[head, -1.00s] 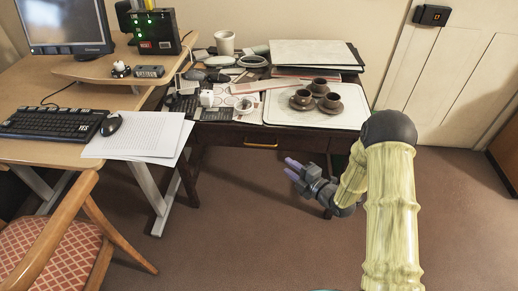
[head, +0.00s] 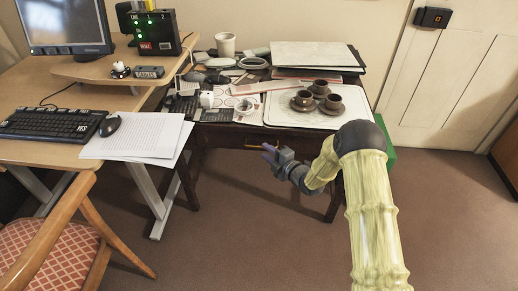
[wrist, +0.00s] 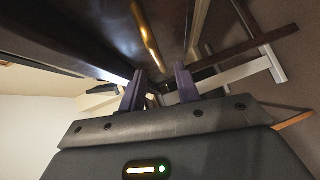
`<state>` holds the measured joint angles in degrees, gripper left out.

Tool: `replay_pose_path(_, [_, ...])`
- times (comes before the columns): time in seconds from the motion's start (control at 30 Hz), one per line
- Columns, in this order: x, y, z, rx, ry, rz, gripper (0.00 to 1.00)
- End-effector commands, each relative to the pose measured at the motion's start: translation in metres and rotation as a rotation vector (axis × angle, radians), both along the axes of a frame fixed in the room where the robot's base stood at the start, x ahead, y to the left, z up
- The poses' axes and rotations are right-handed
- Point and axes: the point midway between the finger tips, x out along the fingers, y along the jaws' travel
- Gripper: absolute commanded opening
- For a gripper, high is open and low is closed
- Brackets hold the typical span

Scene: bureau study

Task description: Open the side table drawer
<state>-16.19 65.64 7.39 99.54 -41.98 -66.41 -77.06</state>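The side table (head: 210,131) is dark wood and stands against the wall. The gold bar handle (head: 254,147) shows just left of my fingertips. In the wrist view, the handle (wrist: 147,38) runs across the dark front (wrist: 95,30), beyond and above the fingers. My gripper (head: 268,151) is in front of the drawer, close to the handle. In the wrist view my gripper's fingers (wrist: 160,88) are apart, with nothing held between them. I cannot tell whether they touch the handle.
The tabletop is crowded: cups on saucers (head: 303,98) on a white tray (head: 285,113), a white mug (head: 225,43) and stacked folders (head: 315,55). A desk (head: 45,148) and a chair (head: 65,235) stand at left. A green object (head: 390,160) is partly behind my arm. The floor in front is clear.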

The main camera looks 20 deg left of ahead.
Motion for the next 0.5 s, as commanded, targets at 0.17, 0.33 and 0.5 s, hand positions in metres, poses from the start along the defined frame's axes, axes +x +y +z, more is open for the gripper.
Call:
replay_pose_path(0.17, [0.014, 0.027, -0.006, 0.000, -0.001, 0.003, 0.32])
replay_pose_path(0.33, [0.024, 0.042, -0.008, 0.000, -0.002, 0.003, 0.32])
replay_pose_path(0.5, [0.026, 0.045, -0.008, -0.001, 0.001, 0.001, 0.32])
